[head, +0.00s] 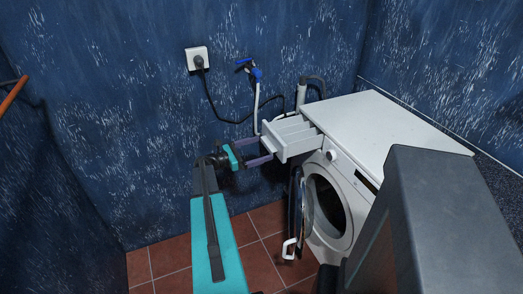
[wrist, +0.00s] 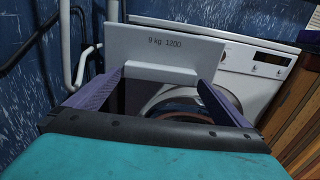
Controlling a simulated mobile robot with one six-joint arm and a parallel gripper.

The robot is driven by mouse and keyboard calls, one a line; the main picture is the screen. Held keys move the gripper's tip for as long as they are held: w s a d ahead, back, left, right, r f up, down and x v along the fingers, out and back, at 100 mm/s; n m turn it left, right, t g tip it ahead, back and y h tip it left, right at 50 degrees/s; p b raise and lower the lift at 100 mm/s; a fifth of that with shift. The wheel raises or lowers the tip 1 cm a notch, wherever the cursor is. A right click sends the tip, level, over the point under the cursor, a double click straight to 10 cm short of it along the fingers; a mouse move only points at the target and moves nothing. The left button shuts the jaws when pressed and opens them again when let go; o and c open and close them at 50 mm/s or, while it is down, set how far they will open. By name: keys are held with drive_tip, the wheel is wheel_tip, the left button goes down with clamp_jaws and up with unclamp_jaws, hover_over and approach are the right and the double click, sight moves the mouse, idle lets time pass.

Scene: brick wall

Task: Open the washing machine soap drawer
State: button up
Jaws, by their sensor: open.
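The white washing machine (head: 385,122) stands against the wall at the right in the head view. Its soap drawer (head: 291,139) sticks well out of the machine's upper left front, and its open compartments show from above. In the wrist view the drawer front (wrist: 160,42) bears the print "9 kg 1200", with a pale handle ledge (wrist: 175,76) below. My gripper (head: 267,147) is open in front of the drawer, its purple fingers apart and pointing at the drawer front. In the wrist view the fingertips (wrist: 162,78) lie either side of the ledge; contact cannot be told.
The round machine door (head: 304,205) stands open below the drawer. A blue tap (head: 256,74) with a pale hose and a wall socket (head: 197,58) with a black cable are behind. Red floor tiles (head: 170,252) are clear at lower left.

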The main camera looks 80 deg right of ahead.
drive_tip(key=b+v, duration=0.1)
drive_tip(key=v, duration=1.1)
drive_tip(key=shift+w, duration=0.1)
